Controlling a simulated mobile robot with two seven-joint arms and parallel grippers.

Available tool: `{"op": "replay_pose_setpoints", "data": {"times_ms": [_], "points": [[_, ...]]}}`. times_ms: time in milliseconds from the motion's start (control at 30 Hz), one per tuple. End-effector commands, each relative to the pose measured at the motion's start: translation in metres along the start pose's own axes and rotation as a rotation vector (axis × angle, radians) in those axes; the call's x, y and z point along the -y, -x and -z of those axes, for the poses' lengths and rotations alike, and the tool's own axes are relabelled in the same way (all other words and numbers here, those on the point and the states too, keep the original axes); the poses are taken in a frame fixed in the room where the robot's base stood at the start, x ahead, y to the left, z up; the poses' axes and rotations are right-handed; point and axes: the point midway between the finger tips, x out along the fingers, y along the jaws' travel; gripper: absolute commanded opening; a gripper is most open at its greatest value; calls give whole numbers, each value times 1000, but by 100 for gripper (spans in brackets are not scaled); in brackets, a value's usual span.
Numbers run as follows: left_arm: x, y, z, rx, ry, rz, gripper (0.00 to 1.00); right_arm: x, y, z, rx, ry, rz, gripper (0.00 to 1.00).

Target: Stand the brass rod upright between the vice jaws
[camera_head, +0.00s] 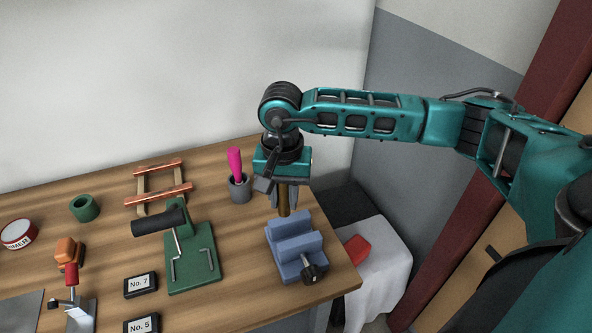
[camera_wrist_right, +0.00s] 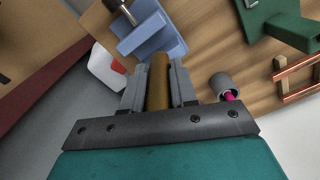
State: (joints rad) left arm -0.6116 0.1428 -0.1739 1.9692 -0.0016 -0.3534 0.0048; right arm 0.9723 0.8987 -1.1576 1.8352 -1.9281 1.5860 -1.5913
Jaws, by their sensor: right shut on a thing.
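The brass rod (camera_head: 284,199) is held by my right gripper (camera_head: 285,205) just behind and above the blue vice. It hangs about upright in the head view. In the right wrist view the brass rod (camera_wrist_right: 159,80) sits between the two grey fingers of my right gripper (camera_wrist_right: 159,85), which are shut on it. The blue vice (camera_head: 294,245) stands near the table's right front corner, with its jaws along the top and a dark screw knob at the front. The vice also shows in the right wrist view (camera_wrist_right: 147,32). Whether the rod's lower end touches the vice is unclear. My left gripper is out of view.
A grey cup (camera_head: 239,191) with a pink-handled tool (camera_head: 235,164) stands close left of my right gripper. A green stand (camera_head: 194,262) is left of the vice. A copper-railed wooden rack (camera_head: 158,185) lies behind. A white-covered surface with a red object (camera_head: 357,248) is right of the table.

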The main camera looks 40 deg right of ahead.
Motion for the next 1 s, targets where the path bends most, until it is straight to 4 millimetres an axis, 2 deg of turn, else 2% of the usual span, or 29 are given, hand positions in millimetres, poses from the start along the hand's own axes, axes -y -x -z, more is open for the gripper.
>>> {"op": "replay_pose_setpoints", "data": {"times_ms": [33, 233, 733, 1000], "points": [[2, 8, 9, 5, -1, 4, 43, -7, 7, 4, 1, -79, -4, 0], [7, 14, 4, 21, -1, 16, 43, -17, 0, 13, -9, -255, -4, 0], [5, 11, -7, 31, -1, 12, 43, -17, -3, 14, -11, -263, -3, 0], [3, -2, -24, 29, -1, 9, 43, -18, -28, 13, -10, -262, -4, 0]]}}
